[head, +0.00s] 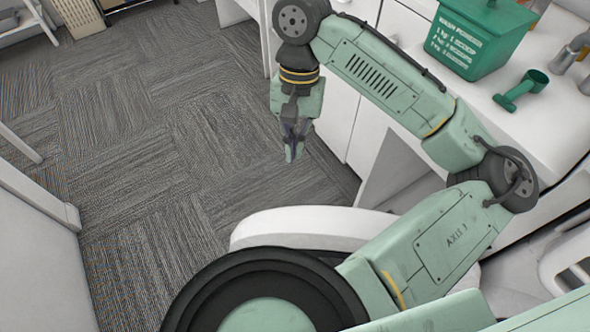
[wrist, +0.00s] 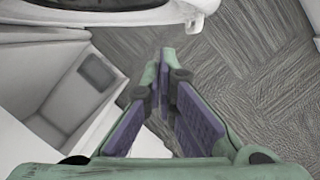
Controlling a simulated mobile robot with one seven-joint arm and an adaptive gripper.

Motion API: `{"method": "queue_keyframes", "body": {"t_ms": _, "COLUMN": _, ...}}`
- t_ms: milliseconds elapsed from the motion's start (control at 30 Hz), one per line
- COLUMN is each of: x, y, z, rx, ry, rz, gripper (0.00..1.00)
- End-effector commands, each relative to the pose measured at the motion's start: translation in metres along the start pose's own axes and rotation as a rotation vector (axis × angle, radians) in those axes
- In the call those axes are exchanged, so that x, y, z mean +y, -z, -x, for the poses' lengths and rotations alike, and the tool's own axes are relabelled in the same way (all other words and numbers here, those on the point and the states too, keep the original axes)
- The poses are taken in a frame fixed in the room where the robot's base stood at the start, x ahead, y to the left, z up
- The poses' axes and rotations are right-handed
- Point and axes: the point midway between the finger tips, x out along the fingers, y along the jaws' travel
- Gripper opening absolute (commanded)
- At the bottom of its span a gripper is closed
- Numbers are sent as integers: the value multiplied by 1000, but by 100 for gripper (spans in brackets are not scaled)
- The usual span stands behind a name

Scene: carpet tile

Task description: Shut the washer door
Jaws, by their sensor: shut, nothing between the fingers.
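The washer door (head: 300,224) appears as a white, rounded panel standing out over the floor in the head view, partly hidden behind my arm. Its curved white edge also shows at the top of the wrist view (wrist: 110,22). The washer body is mostly hidden by my arm, so I cannot tell its outline. My gripper (head: 293,155) points down over the carpet, beyond the door's far edge and apart from it in the picture. In the wrist view the purple-padded fingers (wrist: 166,62) are shut with nothing held.
A white counter (head: 545,125) at right bears a green washing powder tub (head: 475,38) and a green scoop (head: 522,90). White cabinets (head: 375,90) stand below it, near my gripper. A white panel (head: 35,250) stands at left. Grey carpet (head: 140,130) between is clear.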

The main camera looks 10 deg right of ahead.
Motion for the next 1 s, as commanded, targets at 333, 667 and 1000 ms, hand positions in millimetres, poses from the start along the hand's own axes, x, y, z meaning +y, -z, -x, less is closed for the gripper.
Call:
{"method": "queue_keyframes", "body": {"t_ms": 333, "x": 0, "y": -1, "z": -47, "rx": -4, "ry": 4, "rz": 1, "gripper": 0}}
{"method": "queue_keyframes", "body": {"t_ms": 667, "x": 0, "y": -14, "z": -100, "rx": 1, "ry": 0, "rz": 3, "gripper": 0}}
{"method": "queue_keyframes", "body": {"t_ms": 1000, "x": 0, "y": -39, "z": -109, "rx": 0, "ry": 1, "rz": 1, "gripper": 0}}
